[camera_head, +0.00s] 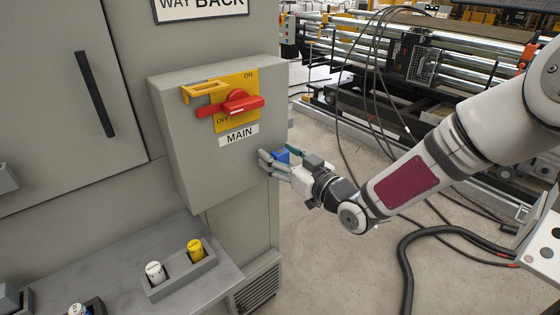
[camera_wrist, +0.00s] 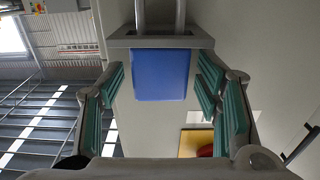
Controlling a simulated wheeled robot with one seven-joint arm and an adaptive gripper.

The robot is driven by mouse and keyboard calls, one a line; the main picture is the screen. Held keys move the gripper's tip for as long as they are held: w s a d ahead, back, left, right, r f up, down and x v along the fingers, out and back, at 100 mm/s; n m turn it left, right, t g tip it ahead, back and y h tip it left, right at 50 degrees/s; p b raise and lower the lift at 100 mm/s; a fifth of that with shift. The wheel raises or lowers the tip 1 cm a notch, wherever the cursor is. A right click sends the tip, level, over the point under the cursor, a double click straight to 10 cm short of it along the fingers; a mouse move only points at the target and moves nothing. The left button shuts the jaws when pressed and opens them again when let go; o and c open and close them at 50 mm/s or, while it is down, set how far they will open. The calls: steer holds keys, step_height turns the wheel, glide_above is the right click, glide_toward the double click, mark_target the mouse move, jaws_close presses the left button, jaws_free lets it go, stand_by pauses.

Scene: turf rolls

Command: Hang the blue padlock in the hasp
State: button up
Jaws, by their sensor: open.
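The blue padlock (camera_head: 281,155) is at the right side of the grey switch box, partly hidden by my gripper (camera_head: 275,163). In the wrist view its blue body (camera_wrist: 160,75) lies between my gripper's green-padded fingers (camera_wrist: 165,95), with visible gaps on both sides. Two grey shackle bars and a grey bracket (camera_wrist: 160,42) show at its upper end. My gripper is open and holds nothing. The hasp (camera_head: 202,91) is a yellow bracket at the upper left of the red switch handle (camera_head: 238,104), on the box front.
The grey switch box (camera_head: 185,150) stands out from the cabinet. A small tray (camera_head: 180,284) on the ledge below holds a white piece (camera_head: 155,272) and a yellow piece (camera_head: 195,249). Hanging cables (camera_head: 345,90) are behind my arm. The floor right of the cabinet is open.

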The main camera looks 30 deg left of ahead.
steer(key=c, duration=1.3)
steer(key=shift+r, duration=0.1)
